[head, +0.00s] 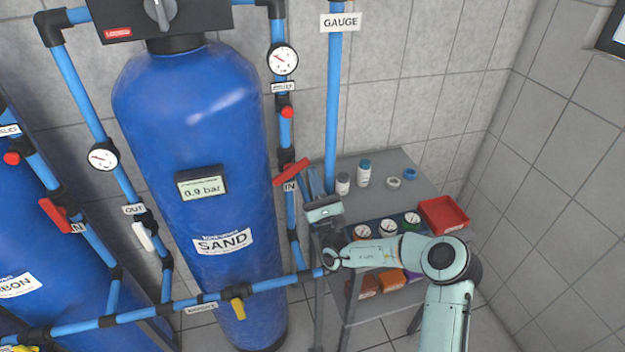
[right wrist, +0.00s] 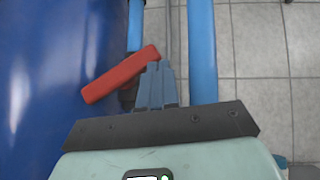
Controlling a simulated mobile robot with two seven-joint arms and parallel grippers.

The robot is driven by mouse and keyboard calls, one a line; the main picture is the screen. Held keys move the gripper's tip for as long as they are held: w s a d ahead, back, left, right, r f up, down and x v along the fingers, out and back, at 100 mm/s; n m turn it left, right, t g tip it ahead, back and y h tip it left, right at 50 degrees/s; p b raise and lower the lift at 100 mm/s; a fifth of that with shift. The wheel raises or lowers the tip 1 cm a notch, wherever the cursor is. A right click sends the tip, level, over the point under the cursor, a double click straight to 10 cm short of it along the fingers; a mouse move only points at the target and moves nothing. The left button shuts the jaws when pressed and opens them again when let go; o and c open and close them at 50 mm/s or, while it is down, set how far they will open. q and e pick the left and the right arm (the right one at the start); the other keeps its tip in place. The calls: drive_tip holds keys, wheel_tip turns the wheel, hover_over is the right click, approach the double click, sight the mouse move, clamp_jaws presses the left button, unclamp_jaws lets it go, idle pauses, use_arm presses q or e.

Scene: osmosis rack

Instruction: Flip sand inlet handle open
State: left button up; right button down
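The sand inlet handle (head: 291,172) is a red lever on the blue pipe right of the blue SAND tank (head: 205,130), above the IN label (head: 290,187). It lies across the pipe, slanting up to the right. My right gripper (head: 314,180) is just right of it, fingertips close to its right end. In the right wrist view the red handle (right wrist: 120,75) lies left of and just beyond the fingers (right wrist: 157,80), which look closed together with nothing between them. I cannot tell whether they touch the handle. My left gripper is not in view.
A grey shelf rack (head: 410,170) with bottles, cups and a red bin (head: 443,215) stands to the right, under my right arm. The GAUGE pipe (head: 334,110) rises close behind my gripper. A pipe with a yellow valve handle (head: 238,308) runs low across the front.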

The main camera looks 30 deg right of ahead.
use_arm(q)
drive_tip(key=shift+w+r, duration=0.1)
use_arm(e)
drive_tip(key=shift+d+r, duration=0.1)
drive_tip(key=shift+r, duration=0.1)
drive_tip(key=shift+s+f, duration=0.1)
idle(0.3)
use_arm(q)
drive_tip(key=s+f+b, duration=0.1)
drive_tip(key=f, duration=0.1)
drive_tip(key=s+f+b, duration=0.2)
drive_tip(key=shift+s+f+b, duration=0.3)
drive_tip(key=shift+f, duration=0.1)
use_arm(e)
drive_tip(key=v, duration=1.3)
drive_tip(key=shift+s+f, duration=0.1)
